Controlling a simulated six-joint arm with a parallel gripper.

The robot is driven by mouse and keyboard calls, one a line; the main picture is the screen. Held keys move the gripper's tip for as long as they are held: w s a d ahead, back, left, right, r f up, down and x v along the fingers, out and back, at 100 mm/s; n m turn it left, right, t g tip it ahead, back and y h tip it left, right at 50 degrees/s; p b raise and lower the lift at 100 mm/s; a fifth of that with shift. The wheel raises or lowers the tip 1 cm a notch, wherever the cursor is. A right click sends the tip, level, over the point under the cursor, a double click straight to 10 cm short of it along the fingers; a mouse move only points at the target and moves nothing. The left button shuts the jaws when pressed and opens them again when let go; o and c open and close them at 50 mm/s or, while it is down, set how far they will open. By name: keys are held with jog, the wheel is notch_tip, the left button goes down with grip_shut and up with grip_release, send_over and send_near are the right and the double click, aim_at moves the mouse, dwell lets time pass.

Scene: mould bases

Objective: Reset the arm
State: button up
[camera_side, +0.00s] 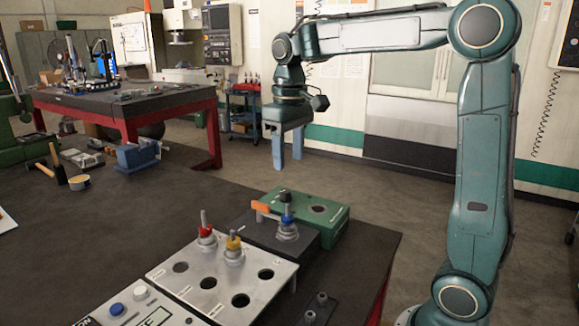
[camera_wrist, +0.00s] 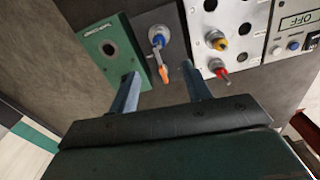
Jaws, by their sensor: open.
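My gripper (camera_side: 287,158) is raised well above the bench, behind the mould bases in the side view. Its two blue-grey fingers point down, apart, with nothing between them. In the wrist view the gripper (camera_wrist: 160,76) shows its spread fingers, with the bases beyond. The green base (camera_side: 329,229) has one empty round hole. The dark grey base (camera_side: 262,232) next to it bears a blue-topped fitting (camera_side: 287,226) and an orange lever (camera_side: 260,207). The silver plate (camera_side: 262,298) holds a red-topped pin (camera_side: 206,236) and a yellow-topped pin (camera_side: 233,248); several other holes are empty.
A control box (camera_side: 150,309) with blue and white buttons stands at the front; its display reads OFF in the wrist view (camera_wrist: 299,20). A blue vise (camera_side: 138,155), a hammer (camera_side: 52,165) and a tape roll (camera_side: 80,182) lie at the back left. The bench middle (camera_side: 130,215) is clear.

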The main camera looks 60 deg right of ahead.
jog(key=s+a+f+t, duration=0.2)
jog(key=s+a, duration=0.1)
jog(key=s, duration=0.6)
jog(key=s+a+f+n+t, duration=0.1)
jog(key=s+a+f+t, duration=0.1)
jog(key=s, duration=0.7)
jog(key=shift+s+a+f+t, duration=0.15)
jog(key=shift+s+a+t, duration=0.15)
jog(key=shift+a+t, duration=0.55)
jog(key=shift+a, duration=0.1)
